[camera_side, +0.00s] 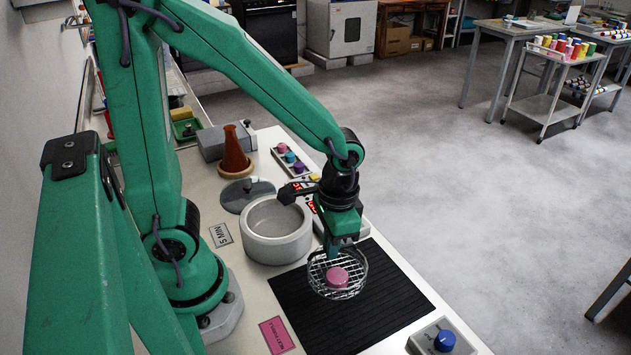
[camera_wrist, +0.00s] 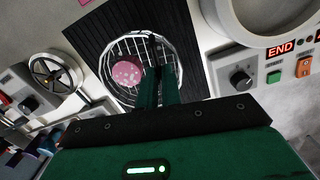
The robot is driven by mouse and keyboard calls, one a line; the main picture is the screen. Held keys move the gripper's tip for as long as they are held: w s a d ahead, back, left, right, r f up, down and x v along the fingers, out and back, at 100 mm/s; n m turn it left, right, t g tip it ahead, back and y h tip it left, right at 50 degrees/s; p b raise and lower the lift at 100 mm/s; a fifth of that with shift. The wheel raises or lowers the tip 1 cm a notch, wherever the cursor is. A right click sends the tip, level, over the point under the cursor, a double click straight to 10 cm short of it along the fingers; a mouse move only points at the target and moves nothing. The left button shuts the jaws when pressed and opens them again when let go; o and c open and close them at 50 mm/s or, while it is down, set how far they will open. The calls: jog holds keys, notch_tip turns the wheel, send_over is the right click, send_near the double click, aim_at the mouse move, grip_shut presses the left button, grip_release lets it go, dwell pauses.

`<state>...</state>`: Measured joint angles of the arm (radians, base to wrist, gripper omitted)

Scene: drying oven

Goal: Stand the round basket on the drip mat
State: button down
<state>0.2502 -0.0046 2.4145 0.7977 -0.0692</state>
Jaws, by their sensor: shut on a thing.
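The round basket (camera_side: 324,285) is an open wire basket with a pink round piece (camera_side: 337,277) inside. It appears over the black ribbed drip mat (camera_side: 385,308), towards the mat's back edge. I cannot tell whether its bottom touches the mat. My gripper (camera_side: 335,254) points down and is shut on the basket at its rim side. The mat (camera_wrist: 110,22) shows behind the basket.
The round grey drying pot (camera_side: 278,240) stands open just behind the mat, its lid (camera_side: 247,194) beyond it. The control panel reads END (camera_wrist: 280,47). A box with a blue knob (camera_side: 445,341) sits by the mat's front corner. A pink card (camera_side: 276,335) lies left of the mat.

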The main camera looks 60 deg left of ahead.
jog(key=shift+w+a+f, duration=0.65)
jog(key=shift+w+a, duration=0.1)
jog(key=shift+a, duration=0.05)
jog(key=shift+f, duration=2)
jog(key=shift+f, duration=0.1)
jog(key=c, duration=1.6)
grip_release()
jog(key=r, duration=1.2)
jog(key=shift+w+d+r, duration=0.1)
jog(key=shift+w+r, duration=0.05)
jog(key=shift+w, duration=0.2)
